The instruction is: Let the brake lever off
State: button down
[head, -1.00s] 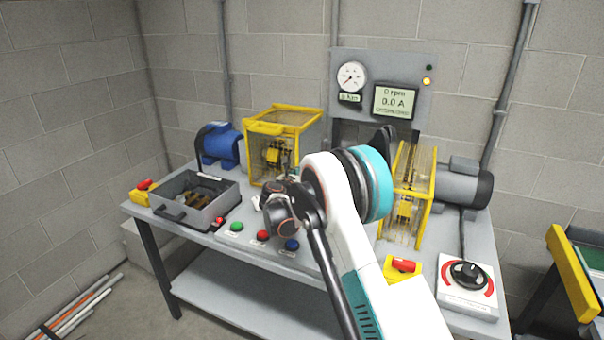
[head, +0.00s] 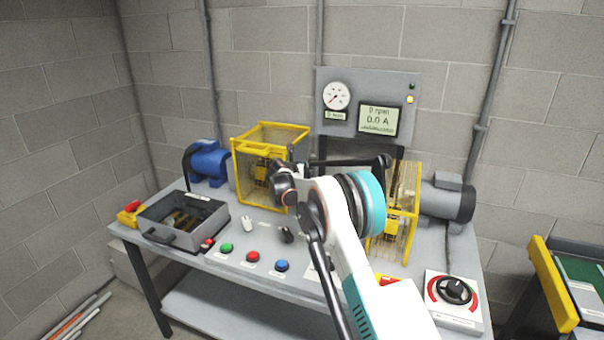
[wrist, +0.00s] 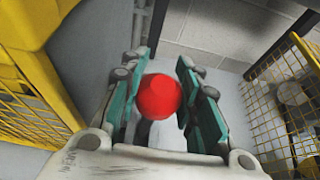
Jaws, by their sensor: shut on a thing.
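A round red knob (wrist: 160,97), seen in the wrist view, sits between the teal pads of my gripper (wrist: 163,68), which is shut on it. I take the knob to be the end of the brake lever. The lever's shaft is mostly hidden below the knob, with only a dark part showing. In the head view my own arm covers the middle of the bench and hides the fingers and the knob.
Yellow mesh guards stand left (head: 270,135) and right (head: 398,215) of my arm. A panel (head: 367,80) behind reads 0 rpm and 0.0 A. Green (head: 226,248), red (head: 252,256) and blue (head: 282,265) buttons line the bench front. A rotary switch (head: 455,290) sits at right.

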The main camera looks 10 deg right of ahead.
jog(key=shift+w+d+r, duration=0.1)
jog(key=shift+w+d, duration=0.25)
jog(key=shift+w, duration=0.15)
jog(key=c, duration=1.1)
grip_release()
jog(key=v, duration=1.2)
